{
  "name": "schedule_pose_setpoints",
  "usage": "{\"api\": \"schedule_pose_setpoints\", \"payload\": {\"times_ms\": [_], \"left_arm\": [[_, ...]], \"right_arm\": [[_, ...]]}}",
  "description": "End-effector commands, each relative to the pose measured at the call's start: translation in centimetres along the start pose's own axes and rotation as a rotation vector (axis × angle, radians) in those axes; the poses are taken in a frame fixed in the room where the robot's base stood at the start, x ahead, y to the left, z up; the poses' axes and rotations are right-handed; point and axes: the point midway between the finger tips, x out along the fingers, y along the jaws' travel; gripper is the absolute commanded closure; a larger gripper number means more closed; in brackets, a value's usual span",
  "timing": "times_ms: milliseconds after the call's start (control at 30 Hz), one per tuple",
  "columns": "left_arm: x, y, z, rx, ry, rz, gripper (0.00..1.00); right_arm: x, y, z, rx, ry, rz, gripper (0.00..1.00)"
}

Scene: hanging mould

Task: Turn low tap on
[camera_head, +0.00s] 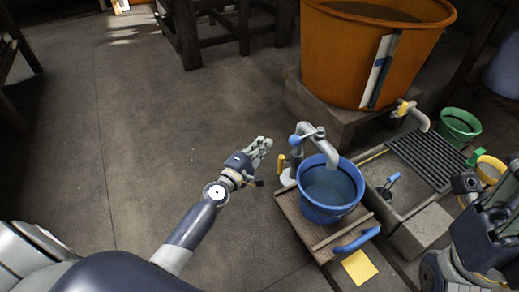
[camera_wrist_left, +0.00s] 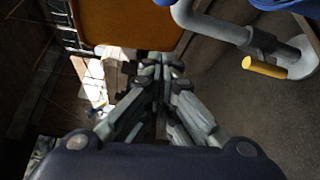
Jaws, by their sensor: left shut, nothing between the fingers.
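The low tap (camera_head: 318,141) is a grey curved pipe with a blue part, standing at the left edge of a wooden stand, its spout over a blue bucket (camera_head: 326,205). Only parts of my right arm show at the right edge.
A large orange tub (camera_head: 345,60) on a stone block has another tap (camera_head: 412,113) with a yellow handle. The floor on the left is clear.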

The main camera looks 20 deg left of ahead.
Motion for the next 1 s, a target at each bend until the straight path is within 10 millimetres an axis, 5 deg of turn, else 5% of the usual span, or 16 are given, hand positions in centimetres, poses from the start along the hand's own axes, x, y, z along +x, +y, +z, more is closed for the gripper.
{"api": "schedule_pose_setpoints", "payload": {"times_ms": [333, 600, 1000], "left_arm": [[6.0, 0.0, 0.3, -0.002, -0.003, 0.0, 1.0], [4.6, 0.1, 3.5, 0.0, 0.0, 0.0, 1.0], [4.4, 0.0, 3.8, 0.0, 0.0, 0.0, 1.0]], "right_arm": [[0.4, -0.2, 0.0, -0.004, 0.024, -0.014, 0.6], [0.0, 0.1, 0.0, 0.002, -0.011, 0.008, 0.6], [-0.2, 0.1, 0.0, 0.003, -0.017, 0.009, 0.6]]}}
